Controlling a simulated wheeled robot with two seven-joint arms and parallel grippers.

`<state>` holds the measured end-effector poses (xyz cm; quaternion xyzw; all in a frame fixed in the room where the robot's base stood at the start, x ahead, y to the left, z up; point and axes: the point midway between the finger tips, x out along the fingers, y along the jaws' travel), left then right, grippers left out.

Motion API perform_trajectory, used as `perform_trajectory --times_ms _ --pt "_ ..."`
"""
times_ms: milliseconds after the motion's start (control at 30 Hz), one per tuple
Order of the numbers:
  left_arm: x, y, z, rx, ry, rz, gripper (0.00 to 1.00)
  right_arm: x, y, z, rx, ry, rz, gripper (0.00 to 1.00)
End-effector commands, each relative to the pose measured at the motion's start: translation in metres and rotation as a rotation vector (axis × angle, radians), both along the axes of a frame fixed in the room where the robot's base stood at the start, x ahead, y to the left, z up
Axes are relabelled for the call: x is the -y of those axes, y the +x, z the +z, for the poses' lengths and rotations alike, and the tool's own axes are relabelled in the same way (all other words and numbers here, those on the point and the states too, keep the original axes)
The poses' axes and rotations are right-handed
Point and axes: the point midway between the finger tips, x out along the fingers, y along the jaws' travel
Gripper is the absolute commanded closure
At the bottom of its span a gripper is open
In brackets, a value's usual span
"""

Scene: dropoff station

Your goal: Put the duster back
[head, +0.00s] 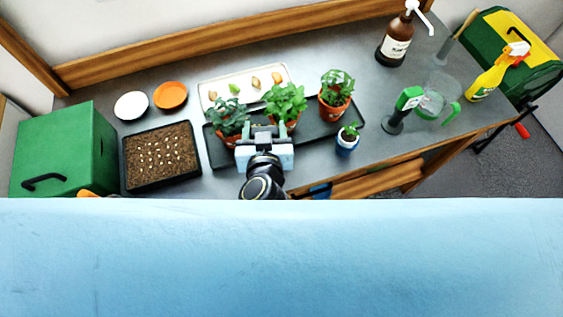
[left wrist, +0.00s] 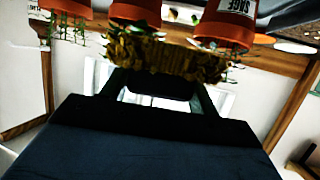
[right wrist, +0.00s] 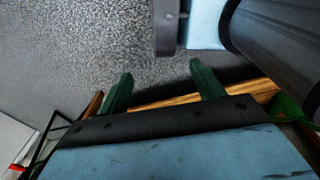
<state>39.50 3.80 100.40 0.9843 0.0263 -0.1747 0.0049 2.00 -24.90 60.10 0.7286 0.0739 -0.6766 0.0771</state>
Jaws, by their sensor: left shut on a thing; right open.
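My left gripper (head: 265,142) is over the worktop, in front of the potted plants. In the left wrist view it is shut on a dark part below a wide yellow-brown bristly head (left wrist: 150,57), which looks like the duster. In the head view the gripper hides most of the duster. The left wrist picture is upside down, with terracotta pots (left wrist: 222,30) just beyond the bristles; I cannot tell if they touch. My right gripper (right wrist: 163,82) shows in the right wrist view, open and empty, above grey floor. It is outside the head view.
A black tray (head: 219,155) bears potted plants (head: 335,88); a small blue-white pot (head: 346,143) stands beside it. A seed tray (head: 160,185) and a green box (head: 62,150) stand left. A pump bottle (head: 394,50), clear jug (head: 430,105) and spray bottle (head: 485,82) stand right.

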Motion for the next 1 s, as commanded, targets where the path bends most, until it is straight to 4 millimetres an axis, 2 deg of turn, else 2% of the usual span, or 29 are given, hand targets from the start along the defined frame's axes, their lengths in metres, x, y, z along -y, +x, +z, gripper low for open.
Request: perform_trajectory --times_ms 33,100,233,400,500,700,900,1000 --pt "0.014 -0.010 -0.003 -0.005 0.003 -0.046 0.58 0.000 0.001 0.013 0.002 0.000 0.000 0.33" --pt "0.028 -0.020 -0.011 -0.002 0.002 -0.091 0.58 0.000 0.003 0.017 0.005 0.000 0.000 0.33" --pt "0.040 -0.029 -0.027 0.003 0.001 -0.132 0.58 0.000 0.010 0.014 0.015 0.000 0.000 0.33" --pt "0.041 -0.030 -0.064 0.004 0.003 -0.137 0.58 0.000 0.015 -0.008 0.022 0.001 0.000 0.33" --pt "0.041 -0.030 -0.078 0.005 0.001 -0.137 0.58 0.000 0.015 -0.017 0.022 0.001 0.000 0.33" --pt "0.041 -0.029 -0.090 0.006 0.000 -0.135 0.58 0.000 0.015 -0.023 0.022 0.001 0.001 0.33" --pt "0.041 -0.029 -0.118 0.005 0.001 -0.135 0.58 0.001 0.014 -0.041 0.023 0.000 0.002 0.33" --pt "0.041 -0.029 -0.123 0.006 0.001 -0.134 0.58 0.001 0.014 -0.043 0.022 -0.001 0.002 0.33"
